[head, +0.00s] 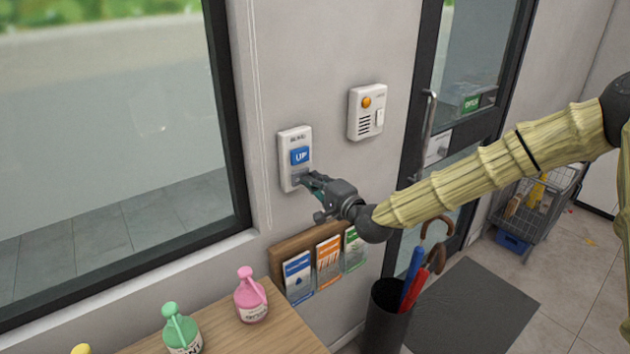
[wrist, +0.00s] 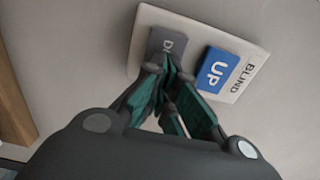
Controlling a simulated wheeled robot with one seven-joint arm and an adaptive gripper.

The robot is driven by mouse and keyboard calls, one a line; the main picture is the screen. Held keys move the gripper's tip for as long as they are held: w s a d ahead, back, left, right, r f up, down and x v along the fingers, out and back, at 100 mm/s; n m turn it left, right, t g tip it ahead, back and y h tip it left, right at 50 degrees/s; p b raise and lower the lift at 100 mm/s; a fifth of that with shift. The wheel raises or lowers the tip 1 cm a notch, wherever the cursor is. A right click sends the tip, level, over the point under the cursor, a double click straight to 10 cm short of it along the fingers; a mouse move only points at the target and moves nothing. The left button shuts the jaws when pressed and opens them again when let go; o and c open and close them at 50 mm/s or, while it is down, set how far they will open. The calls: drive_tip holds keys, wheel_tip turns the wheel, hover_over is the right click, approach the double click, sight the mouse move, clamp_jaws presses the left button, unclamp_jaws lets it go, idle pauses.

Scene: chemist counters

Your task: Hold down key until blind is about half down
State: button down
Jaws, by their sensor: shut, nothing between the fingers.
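The blind switch (head: 287,172) is a white plate on the wall right of the window, labelled BLIND. Its blue UP key (head: 300,155) is uncovered; it also shows in the wrist view (wrist: 216,70). Below it is a grey key (wrist: 163,43), its lettering starting with D and partly hidden by my fingers. My gripper (head: 306,181) is shut and empty, its fingertips at the grey key; I cannot tell whether they press it.
An intercom-like box (head: 367,112) with an orange button hangs right of the switch. Below are a leaflet rack (head: 290,252) and a wooden counter (head: 270,335) with pump bottles. An umbrella stand (head: 385,320), a door (head: 425,100) and a wire cart (head: 540,205) stand to the right.

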drive_tip(key=shift+w+a+r+b, duration=0.2)
drive_tip(key=shift+w+a+b, duration=0.2)
drive_tip(key=shift+w+b, duration=0.45)
drive_tip(key=shift+s+r, duration=0.1)
drive_tip(key=shift+r, duration=0.15)
idle(1.8)
drive_tip(key=shift+f, duration=0.1)
idle(2.5)
drive_tip(key=b+v, duration=0.5)
drive_tip(key=v, duration=0.9)
drive_tip(key=shift+f, duration=0.25)
drive_tip(key=shift+s, duration=0.15)
